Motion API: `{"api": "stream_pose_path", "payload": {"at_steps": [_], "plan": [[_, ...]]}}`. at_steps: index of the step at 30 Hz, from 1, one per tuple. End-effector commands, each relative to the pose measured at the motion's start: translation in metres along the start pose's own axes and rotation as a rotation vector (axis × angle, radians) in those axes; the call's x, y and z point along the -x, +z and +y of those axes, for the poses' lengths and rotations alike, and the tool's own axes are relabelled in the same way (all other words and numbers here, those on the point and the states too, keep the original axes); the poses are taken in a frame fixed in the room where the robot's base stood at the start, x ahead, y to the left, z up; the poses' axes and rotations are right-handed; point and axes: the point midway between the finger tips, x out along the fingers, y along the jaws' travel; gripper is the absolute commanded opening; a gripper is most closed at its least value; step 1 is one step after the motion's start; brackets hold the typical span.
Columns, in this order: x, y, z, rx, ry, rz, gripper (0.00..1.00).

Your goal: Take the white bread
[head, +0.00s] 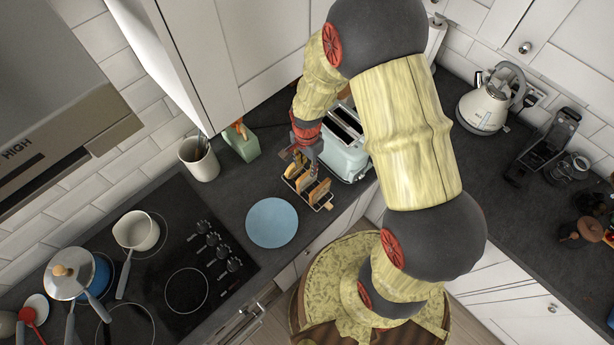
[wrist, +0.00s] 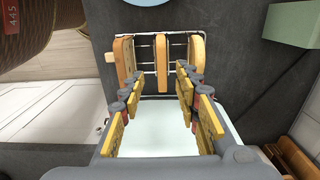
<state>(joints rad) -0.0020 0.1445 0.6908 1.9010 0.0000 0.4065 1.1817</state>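A wire rack (head: 328,203) holds three upright bread slices on the worktop, in front of the toaster (head: 345,155). In the wrist view the rack (wrist: 147,36) is near the top, with a left slice (wrist: 122,62), a middle slice (wrist: 162,62) and a right slice (wrist: 198,52). My gripper (head: 302,155) is over the rack's toaster side. In the wrist view my gripper (wrist: 160,78) is open, its fingers apart and empty, with the middle slice between the fingertip lines. Contact is not visible.
A blue plate (head: 272,222) lies left of the rack. A green container (head: 243,143) and a utensil crock (head: 199,159) stand behind it. The hob (head: 187,290) with pans is at left. A kettle (head: 484,108) stands on the right worktop.

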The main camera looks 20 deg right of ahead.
Motion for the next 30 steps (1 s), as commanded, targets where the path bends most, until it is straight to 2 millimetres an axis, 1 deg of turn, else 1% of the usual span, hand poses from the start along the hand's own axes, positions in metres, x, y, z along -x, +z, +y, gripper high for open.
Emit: {"api": "stream_pose_path", "payload": {"at_steps": [1, 8, 15, 18, 21, 27, 30], "plan": [[-0.006, 0.000, 0.001, 0.000, 0.002, -0.001, 0.33], [-0.027, -0.001, 0.000, 0.001, 0.003, -0.001, 0.33], [-0.057, -0.003, -0.002, 0.001, 0.003, -0.001, 0.33], [-0.065, -0.003, -0.003, 0.001, 0.001, 0.000, 0.33], [-0.069, -0.003, -0.003, 0.001, 0.000, 0.000, 0.33], [-0.070, -0.003, -0.003, 0.001, -0.001, 0.000, 0.33], [-0.070, -0.003, -0.003, 0.002, -0.001, 0.000, 0.27]]}}
